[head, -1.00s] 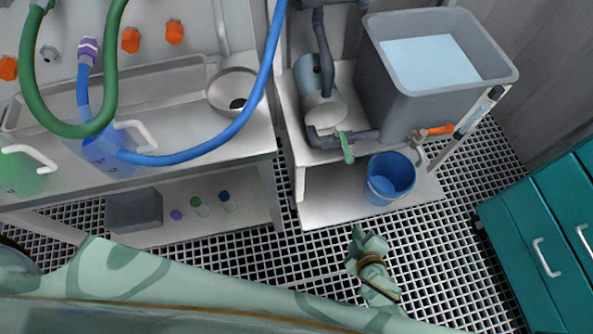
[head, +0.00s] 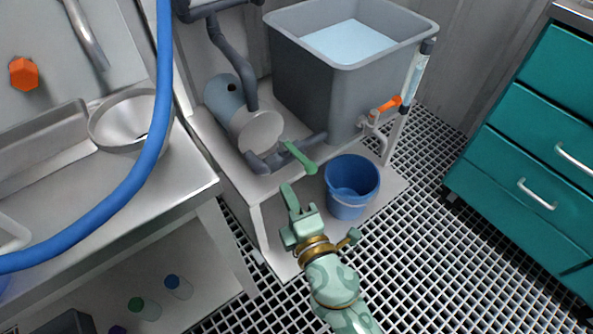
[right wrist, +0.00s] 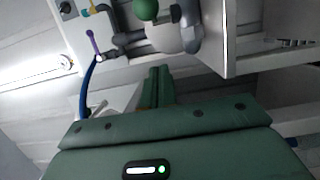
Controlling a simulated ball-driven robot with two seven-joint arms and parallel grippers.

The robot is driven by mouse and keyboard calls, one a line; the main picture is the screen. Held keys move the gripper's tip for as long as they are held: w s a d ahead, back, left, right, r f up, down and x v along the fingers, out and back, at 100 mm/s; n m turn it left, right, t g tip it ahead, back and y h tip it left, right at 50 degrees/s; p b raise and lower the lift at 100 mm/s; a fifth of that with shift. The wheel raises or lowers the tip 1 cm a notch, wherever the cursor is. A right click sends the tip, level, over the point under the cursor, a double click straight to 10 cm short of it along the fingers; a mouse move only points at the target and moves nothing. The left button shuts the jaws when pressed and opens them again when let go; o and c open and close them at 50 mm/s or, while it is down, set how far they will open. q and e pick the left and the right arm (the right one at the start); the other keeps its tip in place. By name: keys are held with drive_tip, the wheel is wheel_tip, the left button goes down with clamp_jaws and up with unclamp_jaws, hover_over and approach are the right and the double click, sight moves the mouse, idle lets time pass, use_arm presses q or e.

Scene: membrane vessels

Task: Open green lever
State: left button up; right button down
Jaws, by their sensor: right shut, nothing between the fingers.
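The green lever (head: 300,158) sticks out from the grey pipe (head: 268,163) beside the pump, pointing down and to the right in the head view. My right gripper (head: 289,190) is shut and empty. It is below the lever in that view and appears apart from it. In the right wrist view my shut fingers (right wrist: 158,78) point at grey pipework. A rounded green part (right wrist: 145,9) shows at the top edge there; I cannot tell if it is the lever. My left gripper is out of view.
A grey water tank (head: 288,75) stands behind the lever, with an orange-handled tap (head: 387,105). A blue bucket (head: 347,208) stands right of my gripper. A blue hose (head: 146,172) hangs over the steel sink bench at left. Teal drawers (head: 515,155) stand at right.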

sight(297, 153)
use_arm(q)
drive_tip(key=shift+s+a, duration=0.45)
use_arm(e)
drive_tip(key=w+d, duration=0.1)
drive_tip(key=w, duration=0.5)
drive_tip(key=shift+d+f, duration=0.15)
drive_tip(key=shift+d, duration=0.25)
use_arm(q)
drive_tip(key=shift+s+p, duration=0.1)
drive_tip(key=shift+p, duration=0.2)
use_arm(e)
drive_tip(key=shift+w+d, duration=0.15)
